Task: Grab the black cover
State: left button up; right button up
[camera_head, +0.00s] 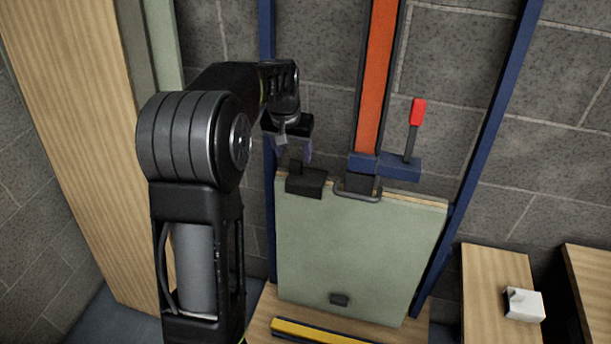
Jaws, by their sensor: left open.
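A black block (308,184), which looks like the black cover, sits on the top edge of the pale green panel (355,245), near its left corner. A narrow part of it stands up at its left. My left gripper (293,148) points down just above this block. Its jaws are open with nothing visible between them. It looks apart from the block, but the exact gap is hard to tell. My right gripper is not in view.
An orange post (380,70) with a blue clamp (400,168) and red-tipped lever (418,112) rises right of the block. Blue uprights (490,130) flank the panel. A wooden board (85,120) stands left. A small white box (523,304) lies on wood at lower right.

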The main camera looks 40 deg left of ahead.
aim_at(295, 162)
pick_arm(q)
jog(key=shift+f, duration=0.2)
jog(key=p+x, duration=0.1)
jog(key=x, duration=0.4)
jog(key=shift+c, duration=0.4)
dwell(0.3)
grip_shut()
dwell(0.4)
